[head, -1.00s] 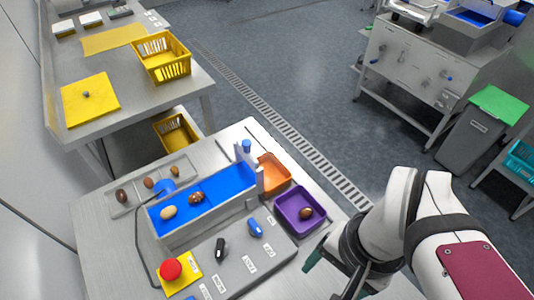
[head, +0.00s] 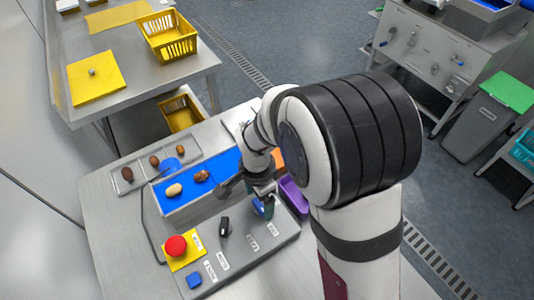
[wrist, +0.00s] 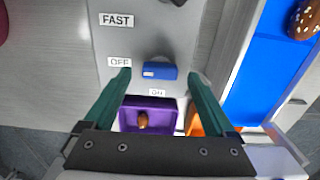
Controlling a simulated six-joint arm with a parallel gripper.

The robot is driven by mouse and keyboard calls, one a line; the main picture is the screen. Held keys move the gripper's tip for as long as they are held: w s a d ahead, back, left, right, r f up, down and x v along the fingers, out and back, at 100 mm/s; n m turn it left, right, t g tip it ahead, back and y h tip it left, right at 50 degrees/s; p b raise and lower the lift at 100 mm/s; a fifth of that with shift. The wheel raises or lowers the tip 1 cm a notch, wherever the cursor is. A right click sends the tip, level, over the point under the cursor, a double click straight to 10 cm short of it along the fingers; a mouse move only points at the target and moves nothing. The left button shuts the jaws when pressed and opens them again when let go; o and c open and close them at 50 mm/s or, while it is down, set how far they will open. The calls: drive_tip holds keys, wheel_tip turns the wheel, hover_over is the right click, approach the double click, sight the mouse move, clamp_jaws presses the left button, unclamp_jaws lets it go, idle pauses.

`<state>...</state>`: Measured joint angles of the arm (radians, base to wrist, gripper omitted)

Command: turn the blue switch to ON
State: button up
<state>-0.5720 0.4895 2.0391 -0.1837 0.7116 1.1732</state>
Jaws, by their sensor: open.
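The blue switch (wrist: 160,72) sits on the grey control panel (head: 250,262). In the wrist view it lies crosswise, its white-marked end to the left, close to the OFF label (wrist: 119,62). The ON label (wrist: 157,92) is just below it. My gripper (wrist: 158,74) is open, one green finger on each side of the switch, with a gap visible at both sides. In the head view my gripper (head: 266,202) is over the panel and partly hides the blue switch (head: 259,207).
A black switch (head: 224,227) and a red button (head: 176,245) are on the same panel. The blue conveyor (head: 222,169) with dates runs behind it. A purple tray (wrist: 166,120) holding a date and an orange tray (wrist: 195,126) are close by my fingers.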

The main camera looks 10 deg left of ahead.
drive_tip(key=shift+f, duration=0.65)
drive_tip(key=shift+c, duration=0.3)
drive_tip(key=c, duration=1.3)
